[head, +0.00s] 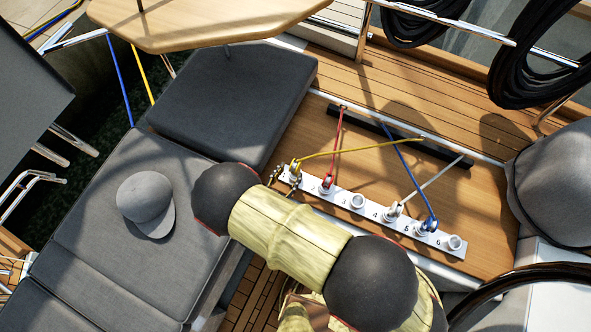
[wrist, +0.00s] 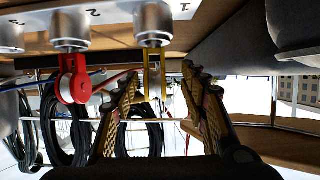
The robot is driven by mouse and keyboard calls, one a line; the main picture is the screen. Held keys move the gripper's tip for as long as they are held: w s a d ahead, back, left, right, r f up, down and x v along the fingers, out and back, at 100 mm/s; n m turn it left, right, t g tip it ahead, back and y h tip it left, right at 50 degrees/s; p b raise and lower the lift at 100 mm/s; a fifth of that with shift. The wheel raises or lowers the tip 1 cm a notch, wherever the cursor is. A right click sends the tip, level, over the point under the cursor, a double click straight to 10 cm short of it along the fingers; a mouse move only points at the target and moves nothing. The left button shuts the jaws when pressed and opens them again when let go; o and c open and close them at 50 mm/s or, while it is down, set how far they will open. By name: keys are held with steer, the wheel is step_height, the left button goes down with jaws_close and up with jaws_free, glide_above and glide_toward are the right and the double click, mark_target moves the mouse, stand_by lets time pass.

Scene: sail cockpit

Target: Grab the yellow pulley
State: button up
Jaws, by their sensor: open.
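The yellow pulley (head: 295,168) hangs on the first post of a white numbered rail (head: 347,204), at its left end, with a yellow rope running from it. In the wrist view the yellow pulley (wrist: 154,84) appears below its metal post, between my two fingers in the picture, nearer the left one. My gripper (wrist: 161,82) is open with nothing held. In the head view my gripper (head: 285,178) is right at the rail's left end, partly hidden by my arm. I cannot tell whether a finger touches the pulley.
A red pulley (head: 326,184) sits on the neighbouring post; it is also close in the wrist view (wrist: 73,86). White (head: 394,211) and blue (head: 428,225) pulleys sit farther right. Grey cushions (head: 225,100) and a cap (head: 147,199) lie left; a wooden table (head: 200,22) overhangs the top.

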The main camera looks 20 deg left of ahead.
steer(key=w+f, duration=0.1)
steer(key=w+d+f+b, duration=0.1)
steer(key=w, duration=0.1)
steer(key=shift+f, duration=0.15)
steer(key=shift+w+f, duration=0.15)
steer(key=shift+w, duration=0.4)
jaws_close()
stand_by(0.4)
